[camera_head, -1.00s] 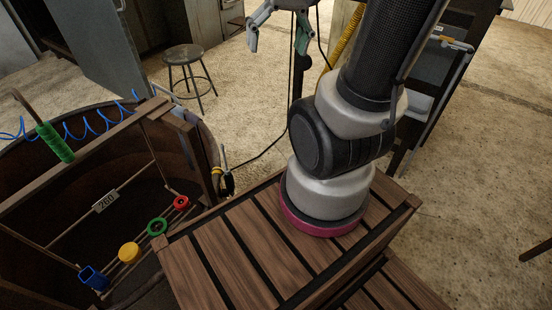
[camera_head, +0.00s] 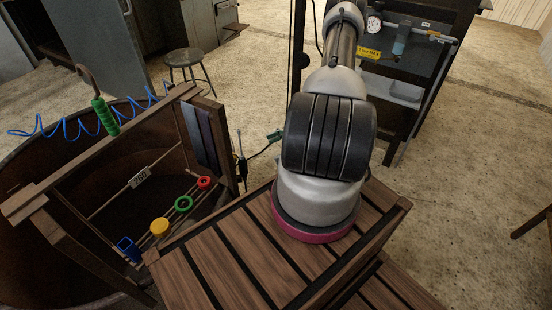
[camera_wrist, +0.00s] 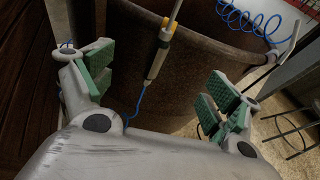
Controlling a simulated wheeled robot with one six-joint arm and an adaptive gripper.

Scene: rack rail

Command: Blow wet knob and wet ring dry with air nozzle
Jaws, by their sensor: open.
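The air nozzle (camera_wrist: 157,57), a slim grey tool with a yellow band and a thin blue hose, stands upright between and beyond my open fingers in the wrist view. In the head view it appears as a dark slim tool (camera_head: 242,168) beside the wooden frame. On the rack's rails are a yellow round knob (camera_head: 159,226), a green ring (camera_head: 184,203) and a red ring (camera_head: 204,182). I cannot tell which are wet.
A blue square piece (camera_head: 128,248) is also on the rails, below a 260 tag (camera_head: 139,177). A large brown tub (camera_head: 30,165) lies beneath the wooden frame (camera_head: 100,150). A green grip with a hook (camera_head: 105,115) and blue coiled hose are behind. A stool (camera_head: 185,58) stands beyond.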

